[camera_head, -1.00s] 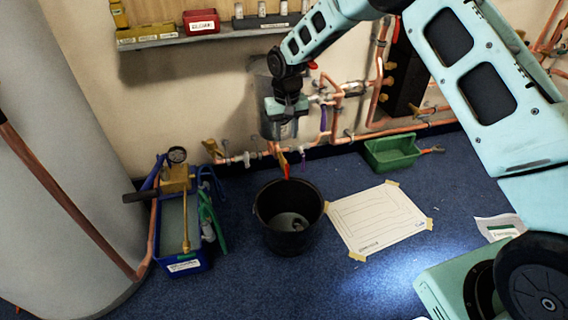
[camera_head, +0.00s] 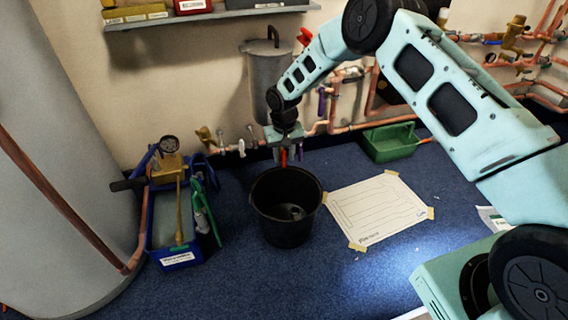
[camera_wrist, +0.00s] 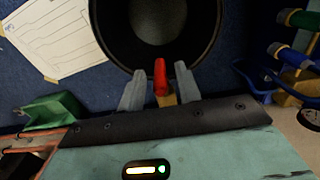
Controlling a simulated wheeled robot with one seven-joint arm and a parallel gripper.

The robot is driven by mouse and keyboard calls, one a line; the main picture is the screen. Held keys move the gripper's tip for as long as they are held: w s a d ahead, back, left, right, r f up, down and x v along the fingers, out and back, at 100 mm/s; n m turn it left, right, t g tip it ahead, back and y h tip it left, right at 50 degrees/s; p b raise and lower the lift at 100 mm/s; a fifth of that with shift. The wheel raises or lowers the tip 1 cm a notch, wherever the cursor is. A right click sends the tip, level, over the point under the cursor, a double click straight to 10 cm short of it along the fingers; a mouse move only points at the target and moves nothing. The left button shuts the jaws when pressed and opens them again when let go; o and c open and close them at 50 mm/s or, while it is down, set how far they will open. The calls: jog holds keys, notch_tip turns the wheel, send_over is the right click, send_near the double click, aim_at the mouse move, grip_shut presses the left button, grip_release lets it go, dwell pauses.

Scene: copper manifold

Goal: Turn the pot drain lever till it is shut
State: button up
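The pot (camera_head: 267,85) is a grey cylinder on the wall, with its lower part hidden behind my arm. The drain lever (camera_head: 284,158) is red and hangs below it, above the black bucket (camera_head: 268,228). In the wrist view the red lever (camera_wrist: 160,72) stands between my two grey fingers, with a brass part at its base. My gripper (camera_wrist: 159,82) is open around the lever, with a visible gap on each side. In the head view my gripper (camera_head: 284,150) points down just above the bucket's back rim, and it hides the drain valve's body.
Copper pipes (camera_head: 350,127) run along the wall behind. A blue tool tub (camera_head: 178,258) stands left of the bucket. A green tray (camera_head: 390,143) and a taped paper sheet (camera_head: 378,210) lie to the right. A shelf (camera_head: 215,15) juts out above.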

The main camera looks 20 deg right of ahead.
jog(key=shift+f, duration=1.1)
grip_shut()
